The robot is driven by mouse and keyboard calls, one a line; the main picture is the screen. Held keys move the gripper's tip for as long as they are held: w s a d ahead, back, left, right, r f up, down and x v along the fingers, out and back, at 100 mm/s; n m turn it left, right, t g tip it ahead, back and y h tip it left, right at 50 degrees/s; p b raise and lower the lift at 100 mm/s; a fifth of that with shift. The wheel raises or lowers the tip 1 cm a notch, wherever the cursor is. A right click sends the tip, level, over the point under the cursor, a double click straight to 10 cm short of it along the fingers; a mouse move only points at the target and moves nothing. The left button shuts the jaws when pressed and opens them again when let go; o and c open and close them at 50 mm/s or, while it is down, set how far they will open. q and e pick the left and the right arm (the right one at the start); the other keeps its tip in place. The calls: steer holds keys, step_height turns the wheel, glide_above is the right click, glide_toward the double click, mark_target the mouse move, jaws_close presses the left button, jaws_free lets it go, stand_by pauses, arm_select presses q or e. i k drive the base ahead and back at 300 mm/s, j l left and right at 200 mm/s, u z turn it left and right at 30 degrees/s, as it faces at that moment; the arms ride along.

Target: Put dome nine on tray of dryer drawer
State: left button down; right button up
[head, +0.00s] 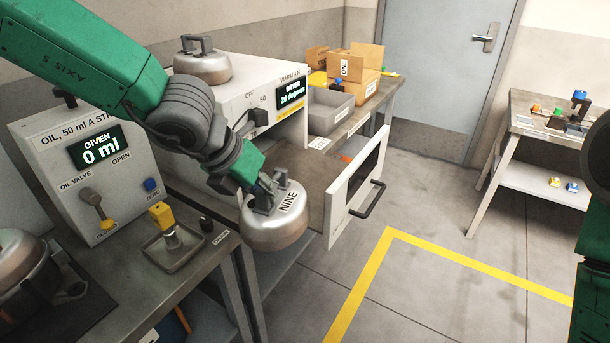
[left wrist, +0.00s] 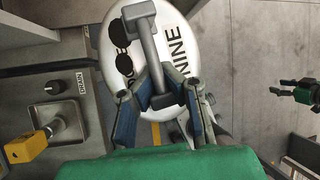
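Dome nine (head: 275,228) is a round metal dome with a bar handle and a NINE label. My left gripper (head: 268,197) is shut on its handle and holds it in the air, in front of the drawer's near side in the head view. The left wrist view shows the dome (left wrist: 183,50) beneath the gripper (left wrist: 162,92). The dryer drawer (head: 352,190) is pulled open, and its brown tray (head: 308,165) shows bare beside the dome; the dome hides part of it. In the left wrist view my right gripper (left wrist: 292,92) appears small, with its fingers apart.
Another dome (head: 203,66) sits on the dryer (head: 245,90). The oil stand (head: 90,165) and a drain pan (head: 173,250) with a yellow-handled part are at left. A grey bin (head: 328,110) and cardboard boxes stand behind. Open floor lies at right.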

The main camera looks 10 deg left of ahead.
mark_target(304, 180)
steer(key=i, duration=0.85)
